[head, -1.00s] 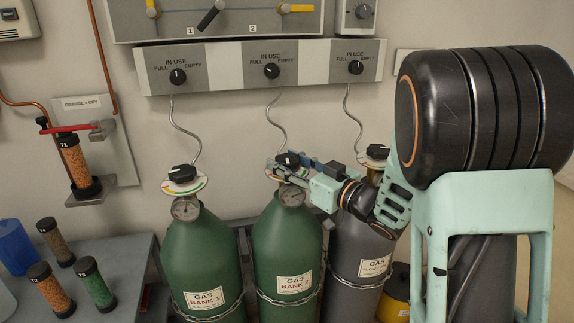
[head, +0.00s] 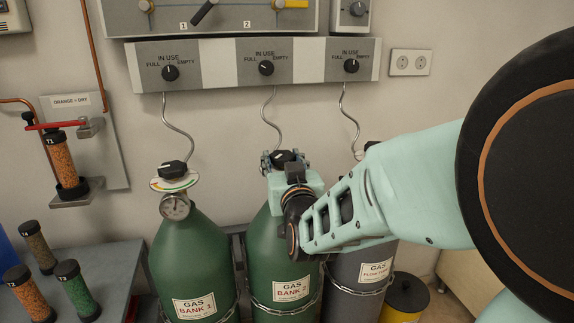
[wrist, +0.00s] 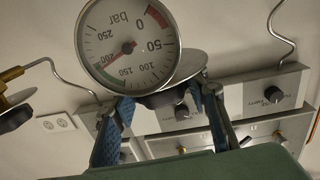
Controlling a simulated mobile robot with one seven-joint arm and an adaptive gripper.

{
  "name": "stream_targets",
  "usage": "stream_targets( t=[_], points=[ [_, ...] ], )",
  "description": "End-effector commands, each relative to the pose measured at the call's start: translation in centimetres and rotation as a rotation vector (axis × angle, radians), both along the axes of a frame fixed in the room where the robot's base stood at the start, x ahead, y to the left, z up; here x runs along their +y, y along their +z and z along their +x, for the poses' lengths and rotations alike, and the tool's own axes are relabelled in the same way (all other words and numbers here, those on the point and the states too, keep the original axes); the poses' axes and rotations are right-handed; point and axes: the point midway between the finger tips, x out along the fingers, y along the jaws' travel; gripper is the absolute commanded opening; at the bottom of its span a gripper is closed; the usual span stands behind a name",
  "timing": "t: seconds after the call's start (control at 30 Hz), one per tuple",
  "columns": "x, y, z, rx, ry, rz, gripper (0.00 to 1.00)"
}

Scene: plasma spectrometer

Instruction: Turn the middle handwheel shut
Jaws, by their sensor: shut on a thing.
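The middle handwheel is a black knob (head: 284,156) on top of the green cylinder marked Gas Bank 2 (head: 265,240). My gripper (head: 285,163) reaches it from the front, its fingers on either side of the knob, shut on it. In the wrist view the blue finger pads (wrist: 163,125) flank the handwheel's dark underside (wrist: 165,98) and grey disc (wrist: 190,72). A round bar gauge (wrist: 128,45) stands close in front, its red needle near 200. My wrist hides much of the cylinder's neck in the head view.
The left handwheel (head: 173,169) tops the Gas Bank 1 cylinder (head: 190,265). A grey cylinder (head: 360,280) stands at right, its handwheel mostly behind my arm. Thin pipes rise to the changeover panel (head: 212,68). A table with coloured tubes (head: 75,290) is at lower left.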

Motion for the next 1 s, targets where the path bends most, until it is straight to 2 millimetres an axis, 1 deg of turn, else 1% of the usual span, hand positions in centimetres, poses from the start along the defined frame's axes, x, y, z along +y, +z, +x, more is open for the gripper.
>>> stream_targets(
  t=[0.13,0.7,1.0],
  points=[
    [0.35,-0.16,-0.09,0.003,-0.073,-0.001,0.17],
    [0.24,0.14,0.05,0.002,-0.389,-0.005,0.17],
    [0.16,0.12,0.06,0.000,-0.523,-0.005,0.17]
  ],
)
